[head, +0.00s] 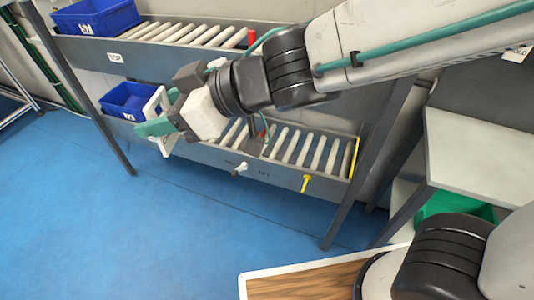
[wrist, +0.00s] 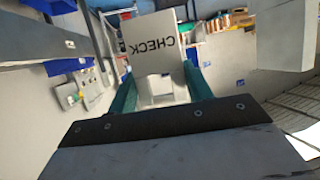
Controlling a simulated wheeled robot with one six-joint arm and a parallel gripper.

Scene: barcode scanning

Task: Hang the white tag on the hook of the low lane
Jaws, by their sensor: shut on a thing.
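The white tag (wrist: 152,38) fills the upper middle of the wrist view and reads "CHECK", upside down. My gripper (wrist: 160,90) is shut on it, one teal finger at each side. In the head view my gripper (head: 161,112) holds the tag (head: 152,104) in front of the lower lane's left part. The low lane (head: 275,168) is a roller shelf with a grey front rail. The tag is apart from both hooks.
A blue bin (head: 118,101) sits at the low lane's left end, behind my gripper. Another blue bin (head: 95,18) stands on the upper lane (head: 195,33). A grey rack leg (head: 345,200) stands right of the hooks. The blue floor (head: 170,230) in front is clear.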

